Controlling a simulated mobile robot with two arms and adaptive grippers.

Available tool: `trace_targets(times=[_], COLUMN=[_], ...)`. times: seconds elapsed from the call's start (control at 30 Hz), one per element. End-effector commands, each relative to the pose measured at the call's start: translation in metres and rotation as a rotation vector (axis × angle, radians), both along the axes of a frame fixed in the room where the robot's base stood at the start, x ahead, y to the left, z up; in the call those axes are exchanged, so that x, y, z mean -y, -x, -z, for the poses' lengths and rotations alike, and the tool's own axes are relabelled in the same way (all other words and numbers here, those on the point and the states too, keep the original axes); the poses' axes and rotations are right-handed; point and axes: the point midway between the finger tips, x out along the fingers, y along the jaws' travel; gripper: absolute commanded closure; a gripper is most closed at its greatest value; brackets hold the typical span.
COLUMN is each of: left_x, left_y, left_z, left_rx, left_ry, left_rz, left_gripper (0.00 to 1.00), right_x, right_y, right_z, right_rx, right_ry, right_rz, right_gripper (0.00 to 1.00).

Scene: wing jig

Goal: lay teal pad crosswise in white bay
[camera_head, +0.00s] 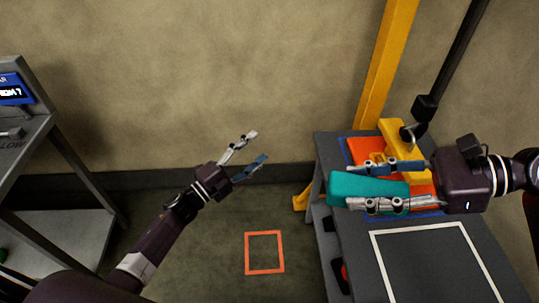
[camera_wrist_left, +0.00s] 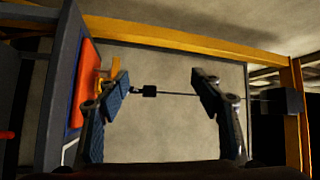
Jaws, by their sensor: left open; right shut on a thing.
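The teal pad (camera_head: 350,187) is between the fingers of my right gripper (camera_head: 358,185), which is shut on it. It is over the left part of an orange area with a blue border (camera_head: 362,148) on the grey table; I cannot tell whether it touches the surface. The white bay (camera_head: 418,227) is a white outline on the table top, nearer the viewer than the pad, and its inside looks empty. My left gripper (camera_head: 258,146) is open and empty, left of the table and away from the pad. Its spread fingers also show in the left wrist view (camera_wrist_left: 158,82).
A yellow bracket-like piece (camera_head: 394,135) stands on the orange area beside my right gripper. A yellow post (camera_head: 385,60) rises behind the table (camera_head: 345,235). An orange square (camera_head: 264,233) marks the floor. A grey shelf unit (camera_head: 45,165) stands at left.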

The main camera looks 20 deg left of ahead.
Motion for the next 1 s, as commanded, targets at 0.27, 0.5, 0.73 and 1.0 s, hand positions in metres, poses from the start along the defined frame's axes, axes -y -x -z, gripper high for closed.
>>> trace_targets(times=[0.27,0.5,0.73,1.0], left_x=[0.057,0.106,0.109,0.113], left_y=[0.040,0.137,0.195,0.206], left_z=[-0.153,-0.230,-0.225,-0.215], left_rx=[0.510,1.051,1.361,1.433], left_ry=[-0.328,-0.806,-1.205,-1.324], left_rz=[0.272,0.579,0.797,0.861], left_gripper=[0.40,0.40,0.40,0.40], right_x=[0.000,0.000,0.000,0.000], right_y=[0.000,0.000,0.000,0.000], right_z=[0.000,0.000,0.000,0.000], right_rx=[0.000,0.000,0.000,0.000], right_ry=[0.000,0.000,0.000,0.000], right_rz=[0.000,0.000,0.000,0.000], right_gripper=[0.85,0.85,0.85,0.85])
